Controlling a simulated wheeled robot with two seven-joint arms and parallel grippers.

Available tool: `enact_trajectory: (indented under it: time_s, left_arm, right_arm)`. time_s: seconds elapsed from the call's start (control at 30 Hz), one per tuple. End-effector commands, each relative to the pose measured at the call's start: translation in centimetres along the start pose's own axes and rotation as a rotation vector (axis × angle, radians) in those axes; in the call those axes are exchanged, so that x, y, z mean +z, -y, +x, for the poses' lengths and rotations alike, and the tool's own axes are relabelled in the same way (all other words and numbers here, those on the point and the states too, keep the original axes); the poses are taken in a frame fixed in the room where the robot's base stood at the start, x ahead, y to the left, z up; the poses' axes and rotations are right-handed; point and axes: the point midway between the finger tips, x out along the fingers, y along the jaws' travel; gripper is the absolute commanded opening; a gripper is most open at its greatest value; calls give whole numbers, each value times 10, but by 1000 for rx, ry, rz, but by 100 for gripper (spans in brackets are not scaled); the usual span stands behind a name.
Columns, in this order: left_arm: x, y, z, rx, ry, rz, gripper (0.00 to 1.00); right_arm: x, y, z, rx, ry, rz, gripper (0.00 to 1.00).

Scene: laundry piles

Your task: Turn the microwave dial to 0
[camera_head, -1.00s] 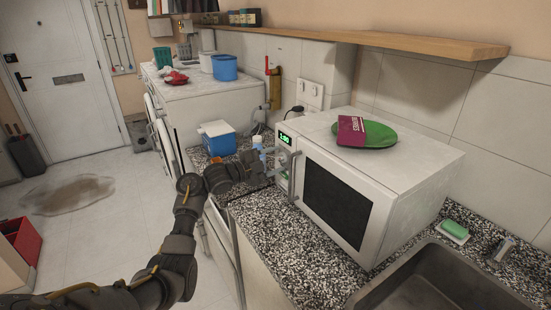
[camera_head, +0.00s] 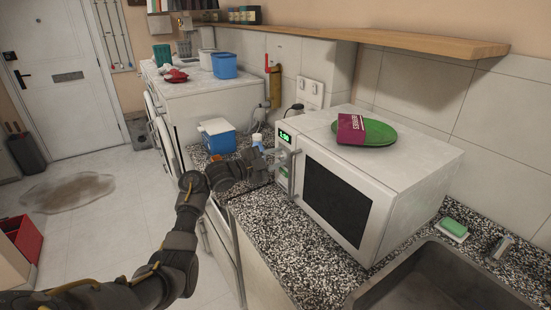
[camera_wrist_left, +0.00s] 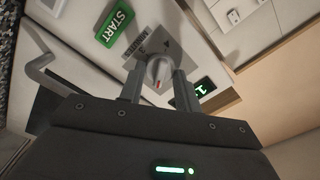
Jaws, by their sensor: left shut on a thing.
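The white microwave (camera_head: 345,180) stands on the speckled counter, its green-lit display (camera_head: 285,136) at the top of the control panel; it also shows in the left wrist view (camera_wrist_left: 202,88). The grey dial (camera_wrist_left: 158,70) has a red mark on its rim facing my gripper. It sits on a grey patch marked MINUTES, beside a green START button (camera_wrist_left: 115,25). My left gripper (camera_head: 279,163) is at the panel; in the left wrist view its two fingers (camera_wrist_left: 159,84) are shut on the dial, one on each side. In the head view the gripper hides the dial. My right gripper is not in view.
The microwave door handle (camera_head: 292,172) is close beside my left gripper. A green plate (camera_head: 380,134) with a maroon packet (camera_head: 351,129) lies on the microwave. A blue-and-white box (camera_head: 218,137) stands behind the gripper. The sink (camera_head: 440,280) is at the front right.

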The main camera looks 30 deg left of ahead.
Motion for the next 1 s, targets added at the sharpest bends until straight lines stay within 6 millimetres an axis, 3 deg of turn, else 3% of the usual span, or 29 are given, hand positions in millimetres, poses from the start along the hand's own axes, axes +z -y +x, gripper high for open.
enact_trajectory:
  time_s: [0.27, 1.0]
  left_arm:
    - [-1, 2, 0, 4, 1, -167, 10]
    - [0, 2, 0, 3, 3, -825, 10]
  right_arm:
    - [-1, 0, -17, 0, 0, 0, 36]
    - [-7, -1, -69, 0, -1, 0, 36]
